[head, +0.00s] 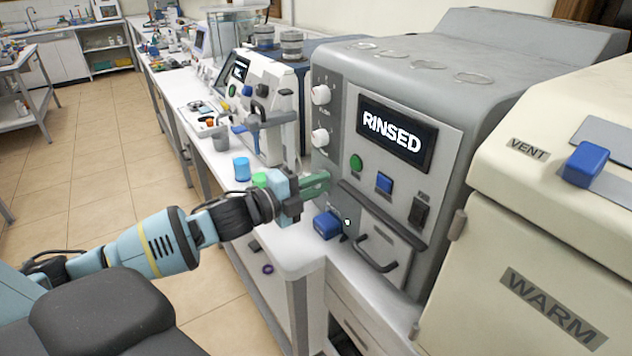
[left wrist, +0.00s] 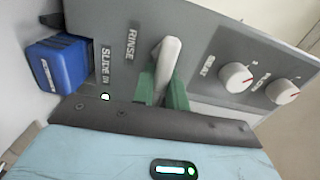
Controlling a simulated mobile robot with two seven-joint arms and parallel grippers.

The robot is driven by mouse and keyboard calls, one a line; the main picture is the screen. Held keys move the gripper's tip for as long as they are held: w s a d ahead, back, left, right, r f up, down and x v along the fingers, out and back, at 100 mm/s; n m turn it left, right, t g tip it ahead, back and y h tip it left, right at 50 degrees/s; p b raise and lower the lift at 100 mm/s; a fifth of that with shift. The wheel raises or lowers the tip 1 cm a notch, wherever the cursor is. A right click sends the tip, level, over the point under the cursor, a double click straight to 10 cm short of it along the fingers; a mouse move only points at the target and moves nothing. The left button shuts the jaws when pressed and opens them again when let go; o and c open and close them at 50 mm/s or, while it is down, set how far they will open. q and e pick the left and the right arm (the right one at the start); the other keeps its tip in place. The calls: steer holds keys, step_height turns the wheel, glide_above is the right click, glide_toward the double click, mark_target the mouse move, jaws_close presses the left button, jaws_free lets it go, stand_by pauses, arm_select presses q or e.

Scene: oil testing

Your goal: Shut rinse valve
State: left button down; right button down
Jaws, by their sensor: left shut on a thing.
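The rinse valve is a pale lever (left wrist: 168,62) beside the word RINSE on the grey panel in the left wrist view. My left gripper (left wrist: 163,90) has its green fingers shut on this lever. In the head view my left gripper (head: 318,185) reaches the side of the grey machine (head: 345,130), whose black display (head: 396,138) reads RINSED. The lever is hidden there behind the gripper. My right gripper is not in view.
A blue block (left wrist: 57,66) sticks out beside the SLIDE ON label; it also shows in the head view (head: 327,225). White knobs (left wrist: 236,77) sit on the panel. A blue cup (head: 241,168) stands left of the gripper. A cream WARM cabinet (head: 545,250) stands at right.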

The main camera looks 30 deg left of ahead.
mark_target(314, 187)
arm_select(q)
steer(key=shift+m, duration=0.4)
steer(key=c, duration=1.4)
jaws_free()
steer(key=shift+s+a+f, duration=0.15)
steer(key=shift+s+a, duration=0.05)
steer(key=shift+s, duration=0.2)
steer(key=v, duration=0.2)
steer(key=shift+s, duration=0.3)
steer(key=shift+v, duration=2.2)
